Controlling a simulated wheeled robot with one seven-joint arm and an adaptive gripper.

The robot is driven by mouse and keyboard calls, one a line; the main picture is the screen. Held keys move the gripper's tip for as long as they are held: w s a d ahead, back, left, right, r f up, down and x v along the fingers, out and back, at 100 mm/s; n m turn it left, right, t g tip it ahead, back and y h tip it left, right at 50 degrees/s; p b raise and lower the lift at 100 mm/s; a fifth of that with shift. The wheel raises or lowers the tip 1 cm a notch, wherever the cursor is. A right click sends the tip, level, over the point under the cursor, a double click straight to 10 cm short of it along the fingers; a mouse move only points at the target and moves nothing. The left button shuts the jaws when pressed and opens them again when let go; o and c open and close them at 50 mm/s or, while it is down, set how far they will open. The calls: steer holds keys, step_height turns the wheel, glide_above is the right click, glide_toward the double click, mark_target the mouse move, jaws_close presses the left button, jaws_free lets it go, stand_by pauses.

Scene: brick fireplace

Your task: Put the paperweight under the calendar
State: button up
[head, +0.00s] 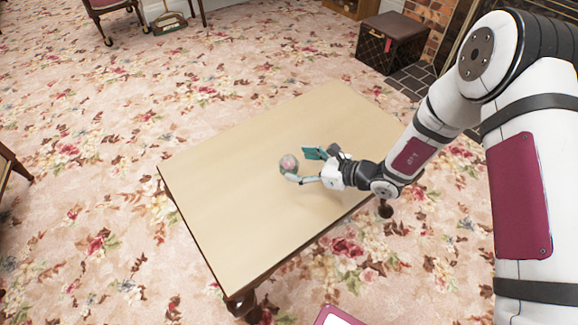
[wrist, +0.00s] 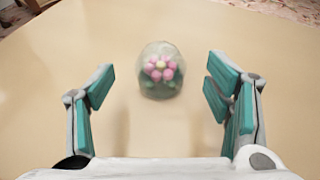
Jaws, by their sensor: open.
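The paperweight (head: 289,164) is a clear glass dome on the wooden table, near the middle of its top. In the wrist view the paperweight (wrist: 161,72) shows a pink flower with green inside. My gripper (head: 307,167) is open and low over the table, reaching in from the right. Its teal finger pads lie to either side of the paperweight in the wrist view, with clear gaps on both sides. The paperweight stands at or just beyond the fingertips; the exact depth is hard to tell. I see no calendar in either view.
The table top (head: 235,190) is otherwise bare, with free room around the paperweight. Floral carpet (head: 90,220) surrounds it. A dark brown box (head: 392,42) stands by the brick fireplace at the back right. A chair (head: 115,10) is at the upper left.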

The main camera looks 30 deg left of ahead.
mark_target(296, 164)
steer(key=shift+b+x, duration=0.45)
steer(key=shift+x, duration=1.15)
steer(key=shift+f, duration=0.1)
steer(key=c, duration=1.6)
